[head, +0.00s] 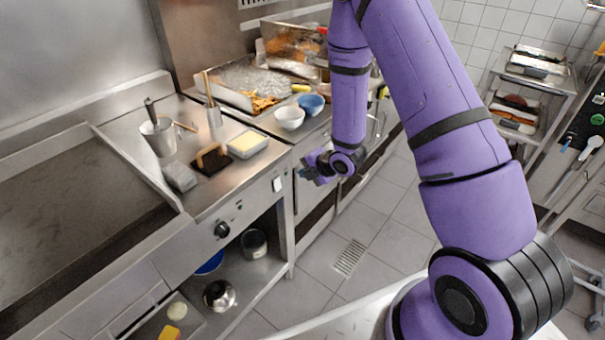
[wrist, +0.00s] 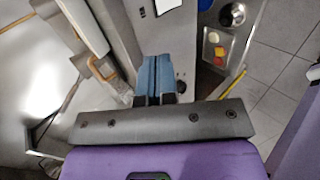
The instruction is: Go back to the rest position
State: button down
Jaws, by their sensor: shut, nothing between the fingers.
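My gripper (head: 310,171) is at the end of my bent purple arm, in the middle of the head view. It hangs in front of the steel counter edge, a little right of the items on top. In the wrist view its blue fingers (wrist: 156,77) lie side by side, closed, with nothing held between them. The gripper is apart from the counter in the head view, though the exact gap is hard to tell.
The counter (head: 222,196) holds a metal pot (head: 158,137), a yellow-filled container (head: 247,144), and white (head: 289,118) and blue (head: 311,104) bowls. A griddle (head: 70,215) lies left. A tray rack (head: 520,100) stands at right. Tiled floor (head: 385,235) between is clear.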

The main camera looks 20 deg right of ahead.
dwell(0.4)
jog(key=s+d+r+m+h, duration=0.3)
jog(key=r+m, duration=0.3)
jog(key=r, duration=0.7)
jog(key=s+d+r+m+h, duration=0.25)
jog(key=r+m, duration=0.35)
jog(key=r, duration=0.7)
jog(key=s+a+r+m+g, duration=0.1)
jog(key=s+r+m, duration=0.5)
jog(key=s, duration=0.7)
jog(key=s+r+m+g, duration=0.2)
jog(key=s+r+m, duration=0.4)
jog(key=s, duration=0.7)
jog(key=shift+s+a+r+y, duration=0.2)
jog(key=shift+a+r+y, duration=0.15)
jog(key=shift+r, duration=0.5)
